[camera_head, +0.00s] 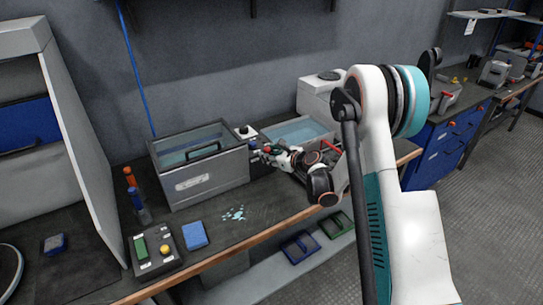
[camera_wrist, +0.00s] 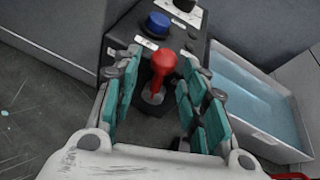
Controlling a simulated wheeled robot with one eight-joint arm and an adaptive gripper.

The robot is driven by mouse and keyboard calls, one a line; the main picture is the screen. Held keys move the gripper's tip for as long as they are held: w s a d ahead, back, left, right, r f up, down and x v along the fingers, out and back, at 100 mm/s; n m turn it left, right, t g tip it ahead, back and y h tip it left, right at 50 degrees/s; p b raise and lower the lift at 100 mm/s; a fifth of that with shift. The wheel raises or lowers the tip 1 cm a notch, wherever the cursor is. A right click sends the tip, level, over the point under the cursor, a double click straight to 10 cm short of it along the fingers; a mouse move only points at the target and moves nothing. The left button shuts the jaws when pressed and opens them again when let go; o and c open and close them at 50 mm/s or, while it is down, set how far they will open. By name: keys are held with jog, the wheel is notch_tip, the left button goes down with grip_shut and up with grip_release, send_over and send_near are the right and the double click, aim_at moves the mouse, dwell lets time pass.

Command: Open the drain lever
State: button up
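A red-knobbed lever (camera_wrist: 163,64) stands on a dark control box (camera_wrist: 185,48) in the wrist view. My gripper (camera_wrist: 158,90) is open, with teal finger pads on both sides of the lever and visible gaps to it. The lever leans slightly; no label on it can be read. In the head view my gripper (camera_head: 266,152) is small, between the two water tanks, and mostly hides the lever. A second red handle (camera_head: 332,147) shows by the right tank; I cannot tell from labels which one is the drain lever.
A blue button (camera_wrist: 158,23) sits on the box behind the lever. A grey water tank (camera_head: 200,172) stands left of my gripper, and a lower water basin (camera_head: 292,130) stands behind it. A blue sponge (camera_head: 194,235) and a button panel (camera_head: 155,252) lie at the bench front.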

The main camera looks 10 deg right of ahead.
grip_shut()
jog(key=shift+w+d+m+y+b, duration=0.2)
jog(key=shift+d+m+y+b, duration=0.4)
jog(key=shift+m, duration=0.2)
grip_release()
jog(key=v, duration=1.2)
jog(key=shift+r, duration=0.15)
